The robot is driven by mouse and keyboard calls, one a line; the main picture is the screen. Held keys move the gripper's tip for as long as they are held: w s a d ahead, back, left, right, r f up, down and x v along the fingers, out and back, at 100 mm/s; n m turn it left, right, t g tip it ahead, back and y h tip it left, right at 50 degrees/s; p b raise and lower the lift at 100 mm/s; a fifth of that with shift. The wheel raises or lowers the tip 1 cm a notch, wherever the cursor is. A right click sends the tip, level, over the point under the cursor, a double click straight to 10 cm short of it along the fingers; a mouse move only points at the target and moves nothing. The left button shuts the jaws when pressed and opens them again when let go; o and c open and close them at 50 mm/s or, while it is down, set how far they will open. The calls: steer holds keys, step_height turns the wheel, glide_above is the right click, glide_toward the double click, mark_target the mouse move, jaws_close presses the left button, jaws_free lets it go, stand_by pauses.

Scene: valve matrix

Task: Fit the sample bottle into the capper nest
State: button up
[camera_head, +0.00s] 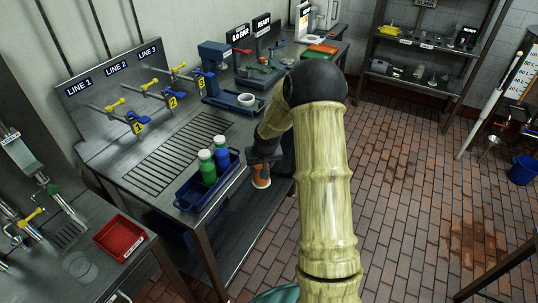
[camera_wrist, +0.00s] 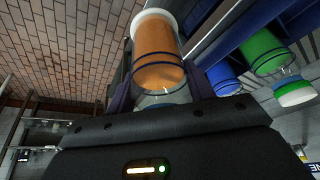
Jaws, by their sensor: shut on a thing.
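My gripper (camera_head: 263,160) is shut on the sample bottle (camera_head: 261,174), an orange bottle with a white lower end. It hangs beside the bench's right edge, right of the blue crate. In the wrist view the bottle (camera_wrist: 158,50) sits between the dark fingers (camera_wrist: 165,95), which grip its clear neck end. A blue machine (camera_head: 214,56) stands farther back on the bench, with a white ring (camera_head: 246,100) on its base. This looks like the capper and its nest, and the ring looks empty. Part of my gripper is hidden by my arm.
A blue crate (camera_head: 190,202) holds a green bottle (camera_head: 207,166) and a blue bottle (camera_head: 221,153). A slotted drain (camera_head: 180,142) and yellow-handled valves (camera_head: 125,118) lie to the left. A red tray (camera_head: 120,237) stands front left. The bench has free room before the machine.

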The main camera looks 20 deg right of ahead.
steer(key=s+a+f+n, duration=0.1)
steer(key=s+a+f, duration=0.6)
steer(key=a, duration=0.3)
steer(key=shift+s+a+f+n, duration=0.3)
steer(key=shift+a+f+n, duration=0.1)
steer(key=shift+f, duration=0.45)
